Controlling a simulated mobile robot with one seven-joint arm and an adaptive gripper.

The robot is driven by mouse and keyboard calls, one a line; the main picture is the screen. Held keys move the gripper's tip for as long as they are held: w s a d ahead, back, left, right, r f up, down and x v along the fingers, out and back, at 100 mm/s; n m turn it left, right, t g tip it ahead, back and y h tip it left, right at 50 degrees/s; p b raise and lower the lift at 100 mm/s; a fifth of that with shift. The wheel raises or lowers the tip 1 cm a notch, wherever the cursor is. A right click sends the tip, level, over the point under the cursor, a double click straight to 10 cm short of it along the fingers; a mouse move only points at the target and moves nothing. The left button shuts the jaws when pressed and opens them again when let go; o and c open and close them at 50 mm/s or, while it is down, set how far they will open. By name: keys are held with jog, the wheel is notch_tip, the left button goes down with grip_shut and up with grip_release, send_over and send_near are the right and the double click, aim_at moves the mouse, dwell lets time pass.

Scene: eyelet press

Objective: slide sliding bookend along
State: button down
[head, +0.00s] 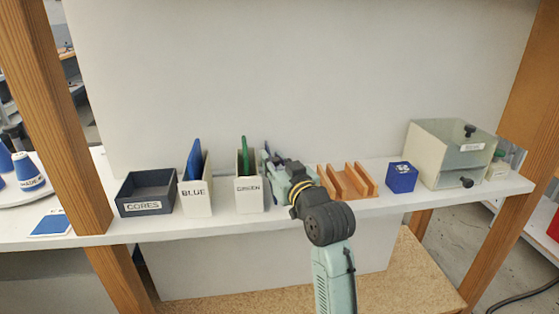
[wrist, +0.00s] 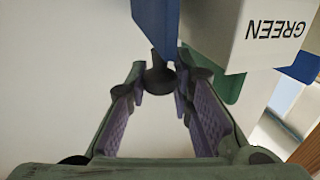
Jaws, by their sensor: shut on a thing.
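A blue upright plate (wrist: 155,24) with a dark round knob (wrist: 159,77) shows at the top of the wrist view; I take it for the sliding bookend. My gripper (wrist: 161,80) has its purple-padded fingers on either side of the knob and is shut on it. In the head view my gripper (head: 272,165) is on the shelf, just right of the GREEN box (head: 249,199). There my gripper and wrist hide most of the bookend.
On the white shelf (head: 225,226) stand a CORES tray (head: 147,206) and a BLUE box (head: 195,202) to the left. An orange slotted rack (head: 345,184), blue cube (head: 401,177) and drawer cabinet (head: 440,160) stand to the right. The wall is close behind.

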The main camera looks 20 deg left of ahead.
jog(key=c, duration=1.4)
grip_release()
